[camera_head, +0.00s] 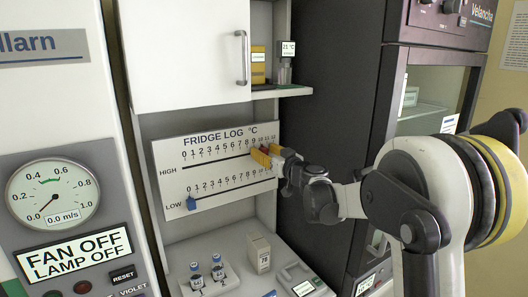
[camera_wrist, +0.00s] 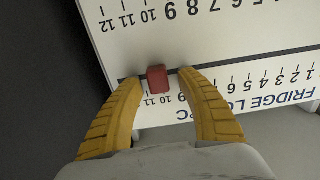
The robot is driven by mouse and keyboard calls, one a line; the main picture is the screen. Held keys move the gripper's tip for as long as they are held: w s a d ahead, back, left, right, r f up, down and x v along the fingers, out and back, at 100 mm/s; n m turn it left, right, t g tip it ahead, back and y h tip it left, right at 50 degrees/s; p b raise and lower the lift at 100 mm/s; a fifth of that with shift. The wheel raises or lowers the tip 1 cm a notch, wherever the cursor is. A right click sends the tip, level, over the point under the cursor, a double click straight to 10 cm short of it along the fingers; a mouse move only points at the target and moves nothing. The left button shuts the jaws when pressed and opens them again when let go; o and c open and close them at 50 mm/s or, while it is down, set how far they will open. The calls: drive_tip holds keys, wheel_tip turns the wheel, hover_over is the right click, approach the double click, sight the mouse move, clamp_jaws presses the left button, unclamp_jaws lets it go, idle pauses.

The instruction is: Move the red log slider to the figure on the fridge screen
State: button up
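The log board (camera_head: 222,141), headed FRIDGE LOG °C, has a HIGH scale above and a LOW scale below. In the wrist view the red slider (camera_wrist: 157,79) sits on the HIGH slot, near 10 to 11; the board appears upside down there. My gripper (camera_wrist: 159,76) is open, its yellow fingertips on either side of the slider with gaps showing. In the head view my gripper (camera_head: 266,154) is at the board's right end and largely hides the slider. A blue slider (camera_head: 191,203) is at 0 on LOW.
Blue-capped vials (camera_head: 217,268) and a carton (camera_head: 259,253) stand on the counter below. A dark cabinet (camera_head: 333,90) rises close right of the board.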

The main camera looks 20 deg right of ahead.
drive_tip(key=v, duration=1.2)
drive_tip(key=s+a+f+g+b, duration=0.1)
drive_tip(key=s+a+f+g, duration=0.25)
drive_tip(key=s+a, duration=0.4)
drive_tip(key=s+a+f+g+b, duration=0.25)
drive_tip(key=s+a+f, duration=0.2)
drive_tip(key=s, duration=0.55)
drive_tip(key=s+d+f+m+g+h, duration=0.1)
drive_tip(key=s+d+f+g+h, duration=0.1)
drive_tip(key=s+f, duration=0.3)
drive_tip(key=s+d+f+m+g+h+b, duration=0.1)
drive_tip(key=s+f, duration=0.5)
drive_tip(key=s, duration=0.6)
drive_tip(key=shift+s+d+f+m+g+h, duration=0.3)
drive_tip(key=shift+d+m+g+h, duration=0.35)
drive_tip(key=shift+d+h, duration=0.5)
